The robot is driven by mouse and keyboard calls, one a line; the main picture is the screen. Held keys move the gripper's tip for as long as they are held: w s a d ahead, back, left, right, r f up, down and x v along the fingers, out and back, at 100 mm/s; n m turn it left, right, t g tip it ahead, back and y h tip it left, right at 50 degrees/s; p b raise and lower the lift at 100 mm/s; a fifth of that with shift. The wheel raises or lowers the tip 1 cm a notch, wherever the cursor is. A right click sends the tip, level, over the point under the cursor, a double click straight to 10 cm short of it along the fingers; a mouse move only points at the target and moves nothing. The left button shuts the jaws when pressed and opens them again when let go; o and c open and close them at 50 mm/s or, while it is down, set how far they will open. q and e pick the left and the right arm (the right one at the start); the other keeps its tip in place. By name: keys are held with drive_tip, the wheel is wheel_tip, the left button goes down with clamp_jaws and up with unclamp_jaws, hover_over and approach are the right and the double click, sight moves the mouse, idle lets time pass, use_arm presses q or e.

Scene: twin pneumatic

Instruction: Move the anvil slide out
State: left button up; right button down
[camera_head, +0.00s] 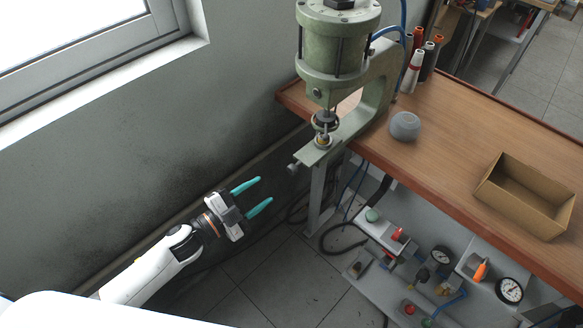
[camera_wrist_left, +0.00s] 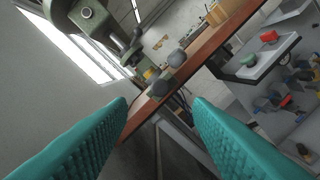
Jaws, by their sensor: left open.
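The green pneumatic press (camera_head: 338,45) stands at the left end of the wooden bench. Its anvil slide (camera_head: 322,152) lies low under the ram, with a small grey knob (camera_head: 293,168) at its front end. In the left wrist view a dark round end (camera_wrist_left: 160,88), which looks like this knob, shows between the fingers and beyond them. My left gripper (camera_head: 265,190) has two teal fingers. It is open and empty, to the lower left of the knob and apart from it. My right gripper is not in view.
Below are a shelf with gauges (camera_head: 509,290) and hoses. A wall and window are at left. Space around the gripper looks free.

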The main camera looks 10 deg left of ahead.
sight(290, 172)
use_arm(q)
drive_tip(key=p+x, duration=0.2)
drive_tip(key=x, duration=0.9)
drive_tip(key=shift+w+f, duration=0.1)
drive_tip(key=shift+w, duration=0.05)
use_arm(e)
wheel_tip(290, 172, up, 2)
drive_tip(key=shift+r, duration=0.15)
